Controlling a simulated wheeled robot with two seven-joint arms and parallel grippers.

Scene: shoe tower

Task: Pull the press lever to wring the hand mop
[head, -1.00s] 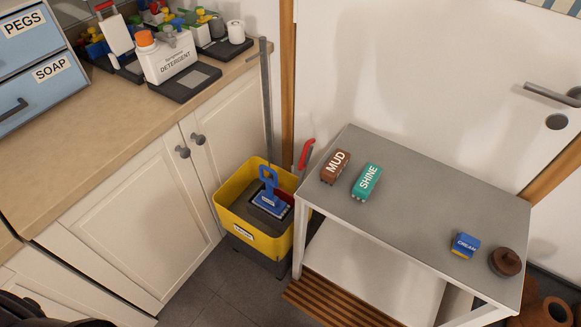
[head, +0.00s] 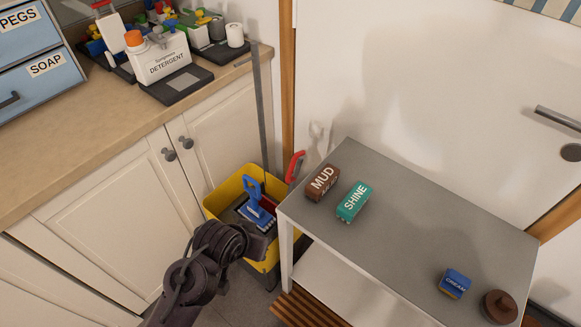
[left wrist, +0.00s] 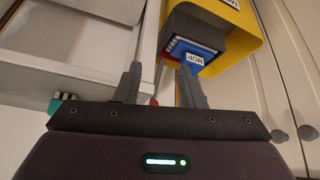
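The yellow mop bucket (head: 216,206) stands on the floor between the white cabinet and the grey table. The hand mop (head: 252,190), with a blue handle, sits in it. The press lever's red grip (head: 294,166) sticks up at the bucket's right side, near the table corner. My left arm reaches up from below in the head view, its end in front of the bucket and partly covering it. In the left wrist view my left gripper (left wrist: 160,66) is open and empty, with the yellow bucket (left wrist: 228,52) and blue mop (left wrist: 198,56) beyond its fingers. My right gripper is not in view.
The grey table (head: 400,225) stands close on the right, carrying a brown MUD box (head: 322,182), a teal SHINE box (head: 354,202), a blue CREAM box (head: 455,283) and a brown round pot (head: 499,306). The white cabinet (head: 110,225) with knobs bounds the left.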

